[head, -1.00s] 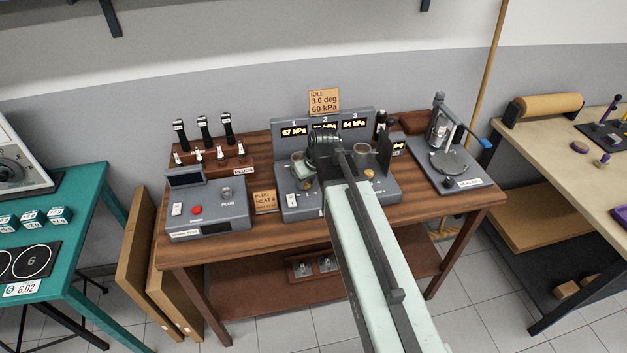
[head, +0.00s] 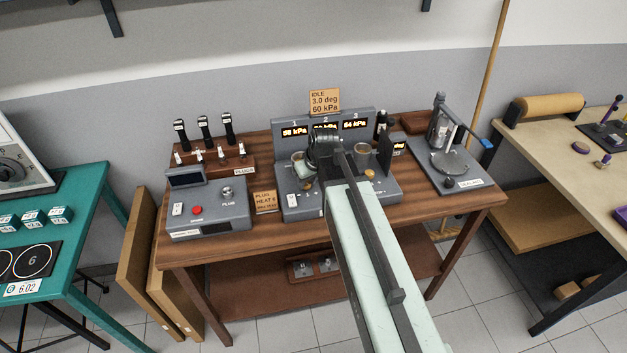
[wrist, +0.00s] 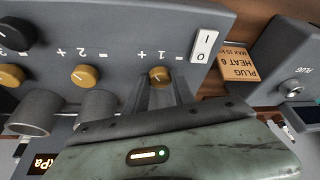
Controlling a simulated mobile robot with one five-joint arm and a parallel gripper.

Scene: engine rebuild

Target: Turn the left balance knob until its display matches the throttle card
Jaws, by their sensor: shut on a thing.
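The throttle card (head: 324,101) above the balance unit reads IDLE, 3.0 deg, 60 kPa. The unit's left display (head: 294,131), under number 1, seems to read 58 kPa, though the digits are small. The middle display is mostly hidden behind my arm; the right one (head: 355,125) seems to read 64 kPa. In the wrist view the left balance knob (wrist: 158,73), brass and marked 1 between minus and plus, sits between my fingertips. My gripper (wrist: 160,84) is shut on it. In the head view my arm hides this grip.
Two more brass knobs, the middle one (wrist: 84,75) and a further one (wrist: 10,76), stand beside my gripper, with grey cylinders (wrist: 35,112) close by. A white rocker switch (wrist: 205,46) and a plug card (wrist: 239,66) are on the other side.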

